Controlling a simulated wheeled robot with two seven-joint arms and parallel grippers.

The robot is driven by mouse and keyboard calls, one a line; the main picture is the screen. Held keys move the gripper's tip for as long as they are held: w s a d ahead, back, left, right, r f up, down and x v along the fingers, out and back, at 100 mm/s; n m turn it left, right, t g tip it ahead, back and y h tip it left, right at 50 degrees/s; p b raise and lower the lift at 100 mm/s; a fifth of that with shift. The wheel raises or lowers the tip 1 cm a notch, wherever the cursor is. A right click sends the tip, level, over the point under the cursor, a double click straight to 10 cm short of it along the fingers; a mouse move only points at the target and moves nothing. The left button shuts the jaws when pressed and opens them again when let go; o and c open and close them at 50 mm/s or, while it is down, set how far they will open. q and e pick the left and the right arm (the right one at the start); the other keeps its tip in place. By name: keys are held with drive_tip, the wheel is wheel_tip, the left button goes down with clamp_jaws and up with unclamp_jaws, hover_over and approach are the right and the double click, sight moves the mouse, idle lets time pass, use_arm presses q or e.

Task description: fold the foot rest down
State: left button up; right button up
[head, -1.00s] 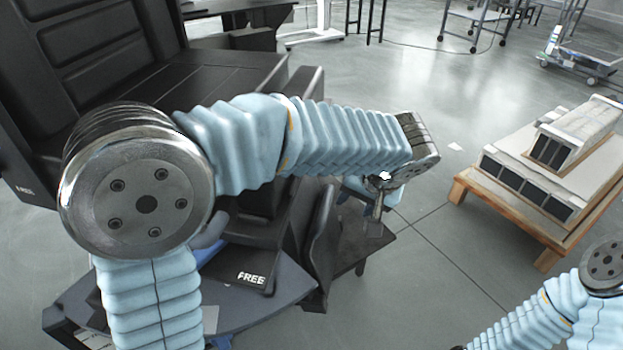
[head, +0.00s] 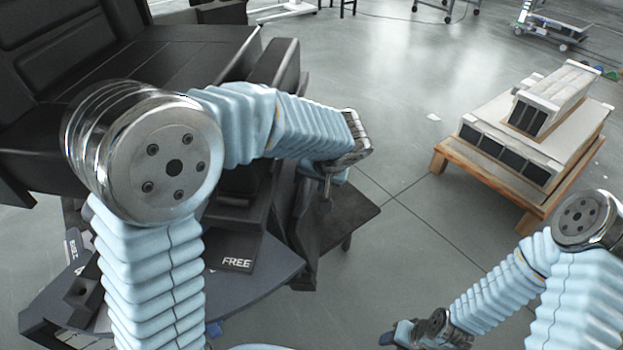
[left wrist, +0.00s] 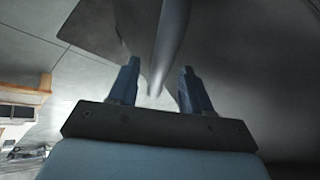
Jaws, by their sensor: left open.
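A large black chair (head: 150,70) fills the upper left of the head view. A dark flat panel (head: 348,212), which looks like the foot rest, sticks out at its front right. My left gripper (head: 328,187) is just above this panel, pointing down and partly hidden by its own wrist. In the left wrist view its two blue fingers (left wrist: 157,85) are apart, with a grey bar-like edge (left wrist: 170,45) reaching between them. I cannot tell whether they touch it. My right gripper (head: 398,335) is low at the right, away from the chair; its fingers are unclear.
A low wooden platform (head: 437,160) with pale box-like units (head: 550,95) stands at the right. A dark base plate marked FREE (head: 237,262) lies below the chair. Open grey floor lies between the chair and the platform. Carts stand at the back.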

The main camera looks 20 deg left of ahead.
use_arm(q)
drive_tip(key=shift+f, duration=0.1)
clamp_jaws()
idle(0.4)
